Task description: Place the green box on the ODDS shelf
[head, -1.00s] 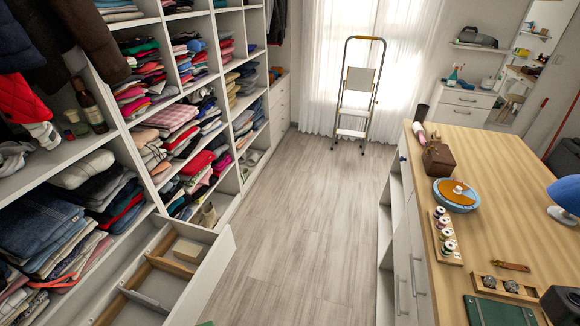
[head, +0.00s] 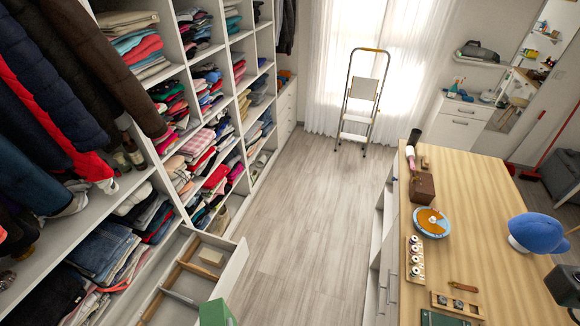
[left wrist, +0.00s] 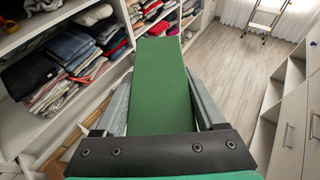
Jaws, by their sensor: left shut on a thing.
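The green box (left wrist: 160,85) is long and plain-faced. In the left wrist view it lies between the two fingers of my left gripper (left wrist: 160,95), which is shut on it. The gripper itself is out of the head view. The cubby shelving (head: 186,70) stands on the left, filled with folded clothes. No ODDS label is readable, so I cannot tell which shelf it is.
The open drawer with dividers juts out below the cubbies. A wooden-topped counter (head: 475,215) with a blue cap (head: 538,234) stands on the right. The floor (head: 310,210) between is clear up to a stepladder (head: 362,95).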

